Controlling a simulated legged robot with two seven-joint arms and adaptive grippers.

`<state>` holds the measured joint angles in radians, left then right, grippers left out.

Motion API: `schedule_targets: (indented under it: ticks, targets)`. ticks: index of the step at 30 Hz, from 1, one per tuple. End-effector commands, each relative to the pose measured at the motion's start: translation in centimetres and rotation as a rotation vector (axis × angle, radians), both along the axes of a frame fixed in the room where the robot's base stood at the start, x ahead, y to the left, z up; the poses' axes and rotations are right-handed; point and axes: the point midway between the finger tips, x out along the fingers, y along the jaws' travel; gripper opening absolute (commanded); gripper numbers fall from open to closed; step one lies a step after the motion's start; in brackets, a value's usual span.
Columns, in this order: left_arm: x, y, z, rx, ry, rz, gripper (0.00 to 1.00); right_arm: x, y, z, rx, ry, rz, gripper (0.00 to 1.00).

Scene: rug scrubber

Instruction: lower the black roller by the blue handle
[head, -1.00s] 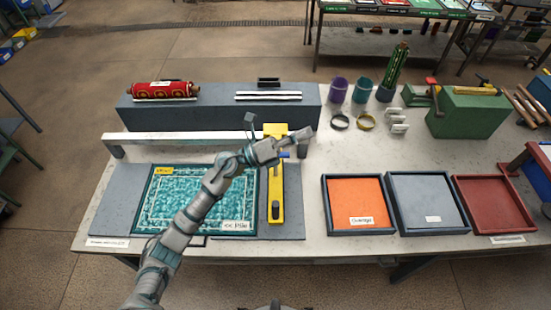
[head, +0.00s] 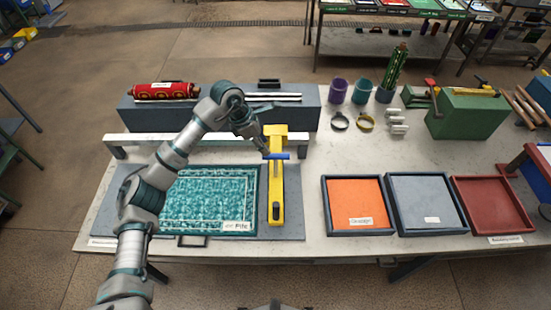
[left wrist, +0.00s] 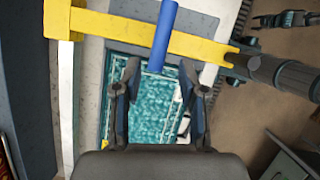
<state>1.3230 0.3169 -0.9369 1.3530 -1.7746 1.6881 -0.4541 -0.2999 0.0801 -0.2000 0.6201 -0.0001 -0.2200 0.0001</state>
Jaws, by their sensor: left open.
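The blue handle (head: 280,156) crosses the yellow arm (head: 277,190) near its far end. In the left wrist view the blue handle (left wrist: 165,38) lies ahead of my fingers, in line with the gap between them. A dark cylindrical piece (head: 276,210), which looks like the black roller, is at the near end of the yellow arm. My left gripper (left wrist: 160,95) is open and empty. In the head view it (head: 262,147) is just left of the handle.
A teal rug (head: 210,205) lies on the grey board left of the yellow arm. A white rail (head: 140,139) and a grey block (head: 290,115) stand behind. Orange, grey and red trays (head: 325,205) are at the right. Cups and rings stand at the back.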

Motion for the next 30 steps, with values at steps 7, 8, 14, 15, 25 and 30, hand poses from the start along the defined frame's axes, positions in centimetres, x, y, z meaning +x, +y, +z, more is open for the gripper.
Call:
schedule_targets:
  ticks: [7, 8, 14, 15, 25, 30]
  targets:
    - [0.3, -2.3, -5.3, -0.002, 0.004, -0.002, 0.41, 0.0, 0.0, 1.4, 0.0, 0.0, 0.001, 0.5]
    - [0.3, -2.5, -5.8, -0.002, 0.003, -0.002, 0.41, 0.0, 0.0, 1.5, -0.001, 0.0, 0.001, 0.5]
    - [0.6, -3.6, -8.5, -0.002, 0.002, -0.002, 0.41, 0.0, 0.0, 2.0, -0.001, 0.0, 0.001, 0.5]
    - [0.6, -3.7, -8.9, -0.002, 0.001, -0.002, 0.41, 0.0, 0.0, 2.0, -0.001, 0.0, 0.001, 0.5]
    - [0.7, -3.9, -9.5, -0.002, -0.001, -0.001, 0.41, 0.0, 0.0, 2.1, -0.001, 0.0, 0.0, 0.5]
    - [0.7, -3.9, -9.5, -0.002, -0.001, -0.001, 0.11, 0.0, 0.0, 2.1, -0.001, 0.0, 0.0, 0.5]
